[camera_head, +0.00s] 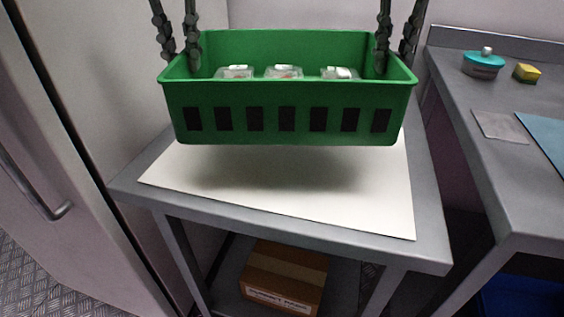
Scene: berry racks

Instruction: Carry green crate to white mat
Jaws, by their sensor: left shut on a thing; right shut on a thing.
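The green crate (290,92) hangs level above the white mat (290,195), with a shadow below it on the mat. Several small clear packs with white tops, one of them a berry pack (284,72), sit inside the crate. My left gripper (183,62) is shut on the crate's left end wall. My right gripper (392,62) is shut on its right end wall. The white mat lies on a grey table (432,240); the crate hides its back part.
A grey counter (480,140) on the right holds a teal-lidded tub (483,65), a yellow sponge (526,73), a grey square (500,127) and a blue sheet (545,135). A cardboard box (285,278) is on the table's lower shelf. A pale door (50,150) with a handle stands at left.

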